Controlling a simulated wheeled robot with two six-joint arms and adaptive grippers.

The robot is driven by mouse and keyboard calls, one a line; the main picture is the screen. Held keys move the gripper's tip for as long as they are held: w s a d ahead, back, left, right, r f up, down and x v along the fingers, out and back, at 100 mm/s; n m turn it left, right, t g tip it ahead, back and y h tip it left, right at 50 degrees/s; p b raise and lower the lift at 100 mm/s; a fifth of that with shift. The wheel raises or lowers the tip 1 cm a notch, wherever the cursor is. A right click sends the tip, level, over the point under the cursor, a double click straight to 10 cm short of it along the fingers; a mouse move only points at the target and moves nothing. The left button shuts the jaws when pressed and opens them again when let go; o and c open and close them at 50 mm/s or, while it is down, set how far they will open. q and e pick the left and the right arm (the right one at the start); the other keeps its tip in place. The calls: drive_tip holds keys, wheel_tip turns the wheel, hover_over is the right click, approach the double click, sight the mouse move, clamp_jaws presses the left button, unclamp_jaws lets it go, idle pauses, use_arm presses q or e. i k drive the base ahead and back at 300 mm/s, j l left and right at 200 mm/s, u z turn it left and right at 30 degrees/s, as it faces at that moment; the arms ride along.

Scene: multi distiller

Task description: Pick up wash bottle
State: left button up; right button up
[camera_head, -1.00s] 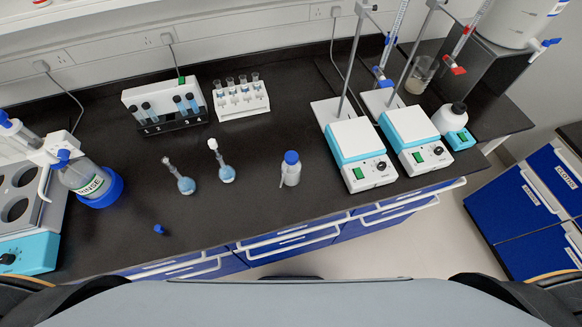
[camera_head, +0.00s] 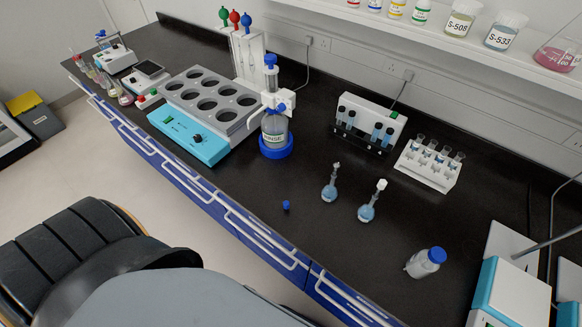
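A larger bottle labelled RINSE (camera_head: 275,130), with a blue and white dispenser top, stands in a blue ring left of centre. Neither of my grippers is in view, and nothing is seen touching the bottles.
Two blue-filled flasks (camera_head: 329,188) (camera_head: 368,208) and a small blue cap (camera_head: 286,205) stand or lie left of the wash bottle. Vial racks (camera_head: 369,122) (camera_head: 429,164) are behind. A hotplate stirrer (camera_head: 512,292) is close on its right. A multi-well unit (camera_head: 207,105) is left.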

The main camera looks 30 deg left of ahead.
sight(420, 267)
drive_tip(key=u, duration=0.4)
drive_tip(key=z, duration=1.2)
drive_tip(key=k+j, duration=0.15)
drive_tip(key=j, duration=0.15)
